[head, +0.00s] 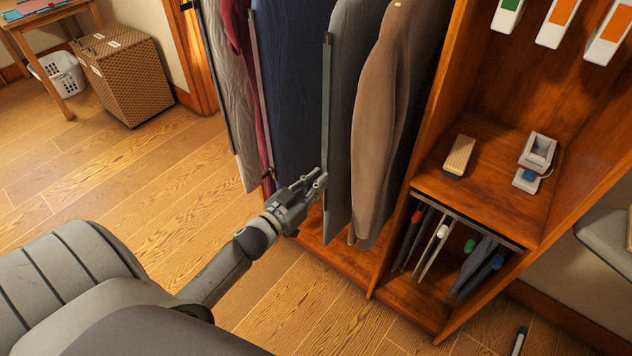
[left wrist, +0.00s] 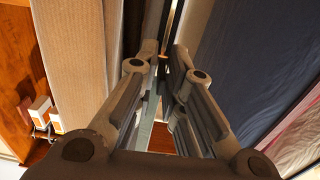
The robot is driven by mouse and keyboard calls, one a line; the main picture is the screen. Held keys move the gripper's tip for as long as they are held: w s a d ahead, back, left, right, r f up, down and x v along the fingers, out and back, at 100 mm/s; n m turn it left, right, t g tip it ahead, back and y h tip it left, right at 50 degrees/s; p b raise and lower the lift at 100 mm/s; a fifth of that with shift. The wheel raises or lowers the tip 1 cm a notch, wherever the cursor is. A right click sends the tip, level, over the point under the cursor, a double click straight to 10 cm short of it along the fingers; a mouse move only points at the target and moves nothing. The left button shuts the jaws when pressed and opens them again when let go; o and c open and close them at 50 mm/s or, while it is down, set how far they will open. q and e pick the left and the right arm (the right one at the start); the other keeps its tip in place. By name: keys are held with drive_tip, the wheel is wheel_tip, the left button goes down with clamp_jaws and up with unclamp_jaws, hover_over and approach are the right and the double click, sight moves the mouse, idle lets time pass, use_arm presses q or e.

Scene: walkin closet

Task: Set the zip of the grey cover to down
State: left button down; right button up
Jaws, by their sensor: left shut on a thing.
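The grey cover (head: 345,100) hangs in the closet between a dark blue cover and a brown coat. A narrow dark zip strip (head: 327,90) runs down its front edge. My left gripper (head: 321,181) is at the lower part of this strip, with its fingers shut on a small part there, which looks like the zip pull. The pull itself is hidden by the fingers in the head view. In the left wrist view, the fingertips (left wrist: 168,62) are close together on something small and dark at the strip. My right gripper is not in view.
The dark blue cover (head: 290,80) hangs close on the left and the brown coat (head: 385,120) close on the right. A wooden shelf unit (head: 490,190) stands to the right. The wooden floor (head: 130,180) at left is clear.

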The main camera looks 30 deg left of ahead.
use_arm(q)
drive_tip(key=shift+f, duration=0.1)
wheel_tip(320, 180, down, 10)
drive_tip(key=b, duration=0.6)
drive_tip(key=shift+r+b, duration=0.2)
drive_tip(key=shift+b, duration=0.15)
drive_tip(key=c, duration=1.7)
unclamp_jaws()
drive_tip(key=shift+o, duration=0.2)
drive_tip(key=s+a, duration=0.1)
drive_tip(key=s, duration=1.1)
drive_tip(key=shift+a, duration=0.15)
